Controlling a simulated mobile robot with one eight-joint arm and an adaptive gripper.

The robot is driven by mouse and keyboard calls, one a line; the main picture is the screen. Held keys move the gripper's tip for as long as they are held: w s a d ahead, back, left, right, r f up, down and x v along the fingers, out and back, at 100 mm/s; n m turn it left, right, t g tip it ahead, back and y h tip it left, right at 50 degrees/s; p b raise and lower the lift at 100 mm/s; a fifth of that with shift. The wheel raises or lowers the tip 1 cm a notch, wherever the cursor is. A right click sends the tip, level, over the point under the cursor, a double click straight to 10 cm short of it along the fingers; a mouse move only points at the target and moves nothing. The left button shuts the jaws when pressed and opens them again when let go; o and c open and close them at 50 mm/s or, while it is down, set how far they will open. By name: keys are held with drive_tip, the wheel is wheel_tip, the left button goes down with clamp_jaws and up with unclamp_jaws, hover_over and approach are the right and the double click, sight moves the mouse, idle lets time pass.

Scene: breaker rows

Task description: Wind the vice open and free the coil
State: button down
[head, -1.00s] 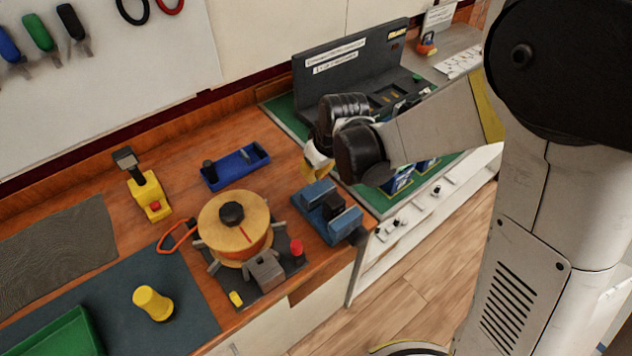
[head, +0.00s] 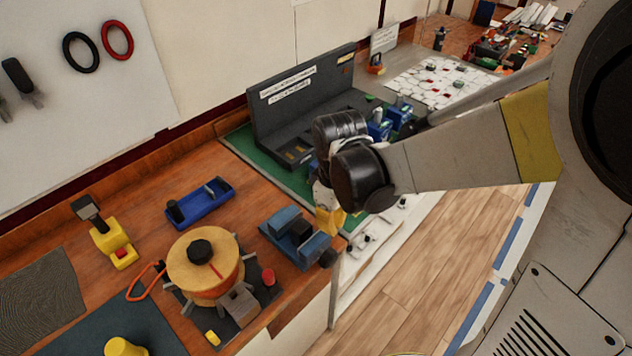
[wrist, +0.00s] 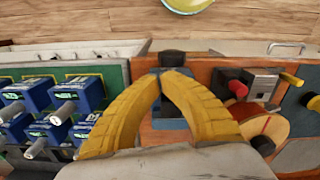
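The vice (head: 275,222) is blue and stands near the bench's front edge, with a black knob (head: 328,258) at its front end. A dark piece (head: 301,231), which looks like the coil, sits between its jaws. My gripper (head: 327,222) points down, beside and a little above the vice's right end, apart from the knob as far as I can tell. In the wrist view its yellow fingers arch together, tips meeting (wrist: 177,73) just short of the knob (wrist: 173,58). Nothing shows in its grasp. The fingers partly hide the vice (wrist: 171,110) there.
A wooden drum (head: 203,264) with a red lever (head: 268,277) stands left of the vice. A blue tray (head: 200,203) and yellow tool (head: 113,243) lie behind. A grey panel (head: 305,107) and blue breakers (wrist: 79,92) stand on the green mat. Open floor lies in front.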

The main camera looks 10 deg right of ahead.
sight(311, 228)
drive_tip(key=f, duration=0.2)
drive_tip(key=w+a+f+b, duration=0.1)
drive_tip(key=f, duration=0.1)
drive_tip(key=w+a+f+b, duration=0.1)
drive_tip(key=f, duration=0.1)
drive_tip(key=shift+w+a, duration=0.4)
drive_tip(key=shift+w, duration=0.05)
drive_tip(key=shift+w+a+b, duration=0.35)
drive_tip(key=shift+w+a, duration=0.25)
drive_tip(key=shift+s, duration=0.1)
